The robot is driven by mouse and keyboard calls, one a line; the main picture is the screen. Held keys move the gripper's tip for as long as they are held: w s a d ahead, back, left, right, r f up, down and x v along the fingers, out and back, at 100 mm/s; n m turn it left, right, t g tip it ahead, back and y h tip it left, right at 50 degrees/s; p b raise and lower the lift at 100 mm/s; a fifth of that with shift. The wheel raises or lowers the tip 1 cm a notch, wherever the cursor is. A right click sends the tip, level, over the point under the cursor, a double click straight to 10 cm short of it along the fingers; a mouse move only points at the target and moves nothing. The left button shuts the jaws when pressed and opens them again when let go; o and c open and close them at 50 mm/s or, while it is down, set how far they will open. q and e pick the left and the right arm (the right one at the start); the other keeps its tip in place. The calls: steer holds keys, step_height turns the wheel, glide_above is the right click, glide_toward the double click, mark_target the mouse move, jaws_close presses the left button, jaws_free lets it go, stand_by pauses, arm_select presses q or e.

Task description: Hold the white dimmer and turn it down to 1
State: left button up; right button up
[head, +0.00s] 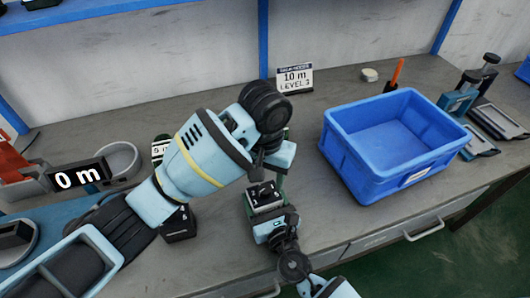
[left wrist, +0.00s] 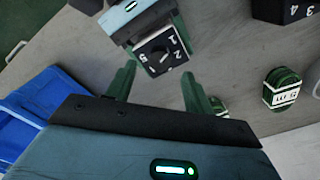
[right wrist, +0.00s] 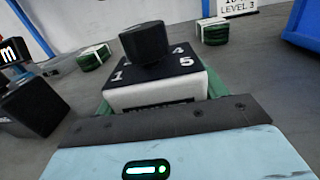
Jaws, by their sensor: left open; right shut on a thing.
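The white dimmer (right wrist: 155,97) has white sides, a black numbered top and a black knob (right wrist: 146,43). My right gripper (head: 265,204) is shut on its sides and holds it upright in front of the bench's middle. The left wrist view shows the dimmer's top (left wrist: 160,50) with the numbers 1, 2 and 5 readable; which number the knob points at, I cannot tell. My left gripper (left wrist: 159,73) is open, its two green fingers spread on the near side of the dimmer, apart from the knob.
A blue bin (head: 345,150) stands right of the grippers. A black dimmer (right wrist: 32,105) and green-and-white coils (right wrist: 95,57) lie on the bench. A 10 m sign (head: 294,79) stands behind. A display (head: 78,178) at the left reads 0 m.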

mark_target(265, 189)
arm_select(q)
step_height(265, 189, up, 8)
stand_by(0.4)
arm_select(e)
steer(key=o, duration=1.1)
steer(key=v, duration=1.2)
steer(key=shift+d, duration=0.1)
